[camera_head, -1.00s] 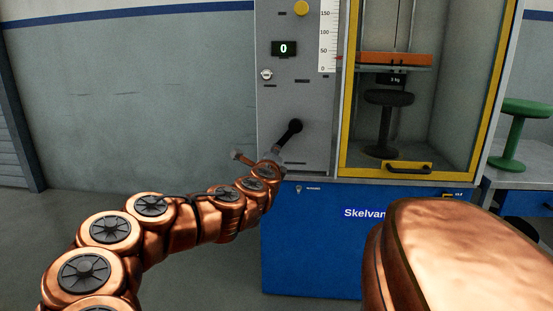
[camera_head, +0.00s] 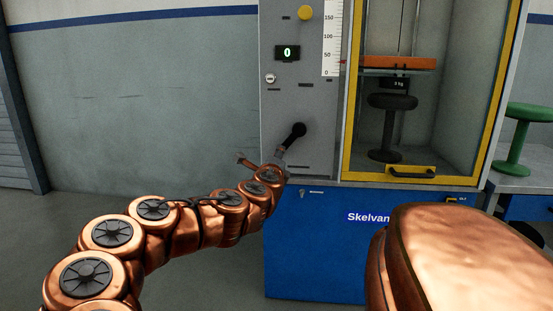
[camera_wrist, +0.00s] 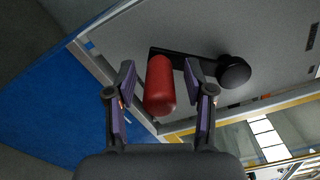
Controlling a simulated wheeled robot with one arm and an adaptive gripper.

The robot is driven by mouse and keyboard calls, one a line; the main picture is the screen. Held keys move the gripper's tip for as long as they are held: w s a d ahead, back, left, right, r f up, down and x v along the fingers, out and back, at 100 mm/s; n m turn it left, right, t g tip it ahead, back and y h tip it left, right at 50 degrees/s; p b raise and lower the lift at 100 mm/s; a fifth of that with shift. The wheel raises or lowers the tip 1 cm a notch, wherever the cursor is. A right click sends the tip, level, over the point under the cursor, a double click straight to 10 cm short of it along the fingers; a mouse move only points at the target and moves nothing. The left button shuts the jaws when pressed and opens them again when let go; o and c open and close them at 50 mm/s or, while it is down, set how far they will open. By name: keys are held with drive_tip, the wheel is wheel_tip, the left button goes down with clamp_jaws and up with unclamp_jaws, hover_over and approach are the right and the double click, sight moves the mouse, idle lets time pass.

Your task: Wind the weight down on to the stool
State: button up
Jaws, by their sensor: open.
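The orange weight (camera_head: 398,62) hangs level inside the glazed cabinet, above the black stool (camera_head: 391,102). A small black block marked in kg shows below it, and a narrow gap seems to separate that from the seat. A black crank (camera_head: 293,135) is on the grey panel left of the cabinet. In the wrist view its red handle (camera_wrist: 160,85) lies between the two fingers of my gripper (camera_wrist: 160,72). The fingers are open, with a gap visible on each side of the handle. The black hub knob (camera_wrist: 234,72) is to the right. In the head view my arm's end hides the handle.
The panel has a display (camera_head: 287,53) reading 0, a yellow button (camera_head: 305,13) and a scale (camera_head: 331,40) with a red pointer between 0 and 50. The yellow-framed door (camera_head: 347,130) looks shut. A green stool (camera_head: 518,140) stands on the right-hand bench. Floor at left is clear.

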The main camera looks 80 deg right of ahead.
drive_tip(key=a, duration=0.7)
drive_tip(key=shift+w, duration=0.15)
drive_tip(key=shift+a, duration=0.1)
